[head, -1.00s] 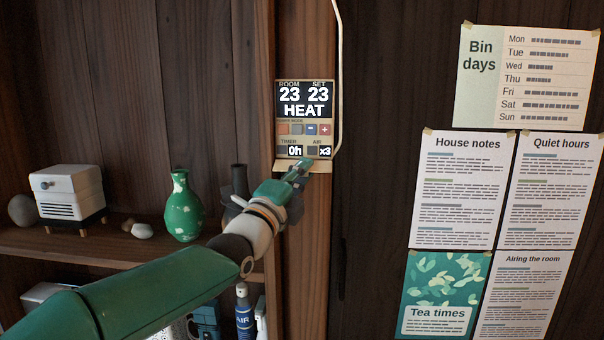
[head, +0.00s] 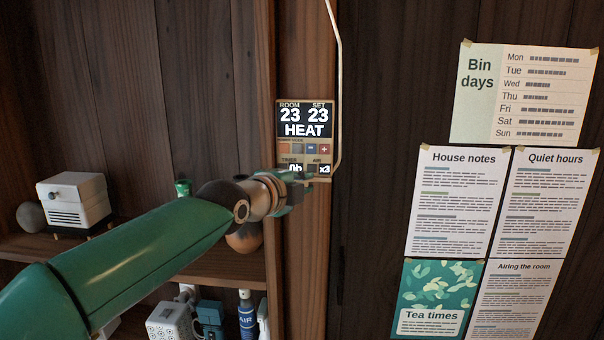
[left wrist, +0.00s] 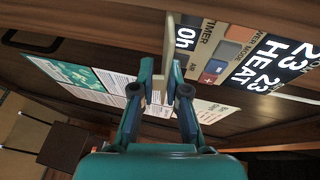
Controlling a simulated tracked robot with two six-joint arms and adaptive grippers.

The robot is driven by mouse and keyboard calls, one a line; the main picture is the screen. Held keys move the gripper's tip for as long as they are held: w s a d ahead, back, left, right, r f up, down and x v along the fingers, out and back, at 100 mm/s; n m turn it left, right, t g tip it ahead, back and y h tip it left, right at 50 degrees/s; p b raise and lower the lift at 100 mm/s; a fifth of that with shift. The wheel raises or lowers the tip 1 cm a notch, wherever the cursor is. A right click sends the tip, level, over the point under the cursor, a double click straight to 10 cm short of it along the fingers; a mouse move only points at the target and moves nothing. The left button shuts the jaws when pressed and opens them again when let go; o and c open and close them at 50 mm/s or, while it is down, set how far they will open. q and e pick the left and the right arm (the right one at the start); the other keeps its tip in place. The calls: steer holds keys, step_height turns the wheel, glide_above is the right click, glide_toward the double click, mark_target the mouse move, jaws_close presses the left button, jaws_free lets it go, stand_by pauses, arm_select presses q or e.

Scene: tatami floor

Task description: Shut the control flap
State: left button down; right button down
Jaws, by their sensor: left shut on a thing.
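The control panel (head: 305,146) is on the wooden post and reads 23, 23 and HEAT, with small buttons and a timer readout below. It also shows, turned sideways, in the left wrist view (left wrist: 250,62). The flap (left wrist: 168,45) is a thin pale plate seen nearly edge-on there, standing out from the panel's lower edge. My left gripper (left wrist: 162,70) is shut on the flap, with one finger on each side. In the head view my left gripper (head: 300,180) is at the panel's bottom and hides most of the flap. My right gripper is not in view.
A pale cable (head: 341,80) runs down beside the panel. Paper notices (head: 464,190) hang on the dark wall to the right. A shelf at left holds a white box (head: 75,200) and a green vase (head: 183,187), mostly hidden by my arm.

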arm_select(q)
steer(key=shift+f+g+p, duration=0.2)
steer(key=shift+g+p, duration=0.1)
steer(key=shift+p, duration=0.1)
steer(key=shift+f, duration=0.1)
steer(key=c, duration=1.2)
jaws_free()
steer(key=shift+w, duration=0.1)
steer(key=shift+o, duration=0.2)
steer(key=shift+r, duration=0.25)
steer(key=shift+s+a, duration=0.1)
steer(key=shift+s, duration=0.15)
steer(key=v, duration=1.1)
steer(key=shift+s, duration=0.25)
